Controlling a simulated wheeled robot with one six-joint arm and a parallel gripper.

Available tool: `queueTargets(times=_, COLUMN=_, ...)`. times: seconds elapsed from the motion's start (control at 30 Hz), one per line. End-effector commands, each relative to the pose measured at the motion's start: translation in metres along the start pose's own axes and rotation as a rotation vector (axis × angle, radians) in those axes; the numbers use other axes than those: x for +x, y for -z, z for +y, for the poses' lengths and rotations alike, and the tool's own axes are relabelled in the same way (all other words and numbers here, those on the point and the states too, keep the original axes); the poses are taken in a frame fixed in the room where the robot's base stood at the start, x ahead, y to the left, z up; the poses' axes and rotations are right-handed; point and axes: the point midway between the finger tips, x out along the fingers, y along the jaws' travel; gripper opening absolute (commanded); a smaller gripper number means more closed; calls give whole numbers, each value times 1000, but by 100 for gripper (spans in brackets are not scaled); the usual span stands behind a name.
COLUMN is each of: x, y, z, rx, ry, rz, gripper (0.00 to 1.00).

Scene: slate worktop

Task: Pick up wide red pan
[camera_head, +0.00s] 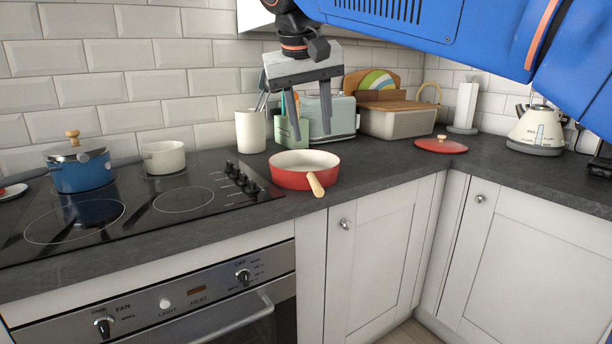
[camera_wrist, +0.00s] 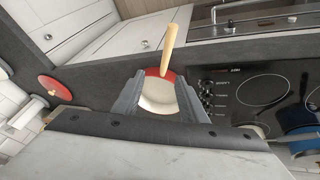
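The wide red pan (camera_head: 291,177) sits on the dark worktop just right of the hob, with a cream inside and a light wooden handle pointing toward the front edge. In the wrist view the pan (camera_wrist: 158,97) shows between my fingers, its handle pointing away at the top. My gripper (camera_head: 309,118) is above and behind the pan, fingers pointing down, apart and empty. In the wrist view my gripper (camera_wrist: 158,95) has its fingers on either side of the pan's outline, partly hiding its sides. The fingers appear clear of the pan in the head view.
A red lid (camera_head: 441,145) lies to the right on the worktop. A white canister (camera_head: 250,131), a green utensil holder (camera_head: 290,131) and a toaster (camera_head: 331,119) stand behind the pan. A blue pot (camera_head: 78,168) and white pot (camera_head: 163,157) are on the hob. Worktop right of the pan is clear.

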Motion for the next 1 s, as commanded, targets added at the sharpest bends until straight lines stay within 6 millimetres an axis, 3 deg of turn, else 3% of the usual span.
queueTargets(times=0.1, x=-6, y=6, z=-12, rx=-2, ry=-4, rz=4, gripper=39)
queueTargets(times=0.23, x=3, y=8, z=-14, rx=0, ry=-6, rz=4, gripper=39)
queueTargets(times=0.7, x=85, y=8, z=-12, rx=0, ry=-6, rz=3, gripper=39)
queueTargets(times=1.0, x=114, y=8, z=-12, rx=0, ry=-5, rz=5, gripper=39)
